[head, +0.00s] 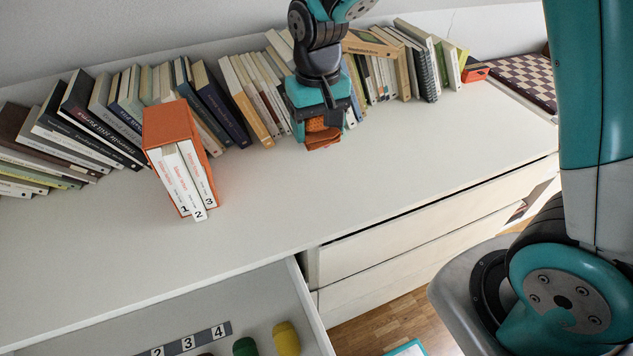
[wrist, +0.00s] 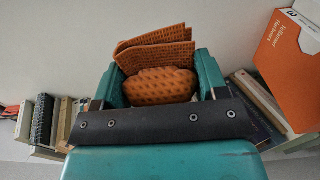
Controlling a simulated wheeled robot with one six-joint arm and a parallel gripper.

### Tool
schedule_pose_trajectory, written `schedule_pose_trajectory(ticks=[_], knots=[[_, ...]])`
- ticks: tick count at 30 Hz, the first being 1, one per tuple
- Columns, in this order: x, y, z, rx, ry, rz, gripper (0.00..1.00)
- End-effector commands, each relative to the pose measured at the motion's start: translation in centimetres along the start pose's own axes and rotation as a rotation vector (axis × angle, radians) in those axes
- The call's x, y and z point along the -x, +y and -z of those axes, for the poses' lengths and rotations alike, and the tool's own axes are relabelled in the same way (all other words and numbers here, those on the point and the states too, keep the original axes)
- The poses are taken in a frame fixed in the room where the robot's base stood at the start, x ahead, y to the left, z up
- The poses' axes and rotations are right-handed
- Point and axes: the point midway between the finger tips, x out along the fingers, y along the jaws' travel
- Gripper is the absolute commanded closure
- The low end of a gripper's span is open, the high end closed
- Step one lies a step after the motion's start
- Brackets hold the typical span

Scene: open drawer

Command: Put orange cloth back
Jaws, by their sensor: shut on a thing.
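The orange cloth (head: 322,133) is bunched up below my gripper (head: 318,118) in the head view, above the white cabinet top close to the row of books. In the wrist view, the cloth (wrist: 158,84) is folded, with a waffle-like texture, and sits between the two teal fingers of my gripper (wrist: 160,80). The gripper is shut on it. Whether the cloth touches the cabinet top, I cannot tell. The open drawer (head: 311,303) is at the bottom of the head view, with its near part cut off.
Books (head: 105,125) line the wall behind. An orange slipcase (head: 170,125) with numbered white volumes stands on the cabinet top (head: 350,190). The drawer holds a number strip (head: 188,343), a green object (head: 245,347) and a yellow one (head: 286,339). The cabinet top's right part is clear.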

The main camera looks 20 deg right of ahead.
Motion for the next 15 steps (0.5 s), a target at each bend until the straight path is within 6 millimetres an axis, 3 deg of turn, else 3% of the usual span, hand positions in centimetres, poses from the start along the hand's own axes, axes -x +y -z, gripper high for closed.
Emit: schedule_pose_trajectory(ticks=[3, 9, 15], knots=[[-3.7, -0.1, -0.1, 0.002, -0.008, -0.002, 0.56], [-8.7, 0.0, -0.1, 0.0, -0.005, -0.001, 0.56], [-10.8, 0.1, 0.0, -0.001, -0.001, 0.0, 0.56]])
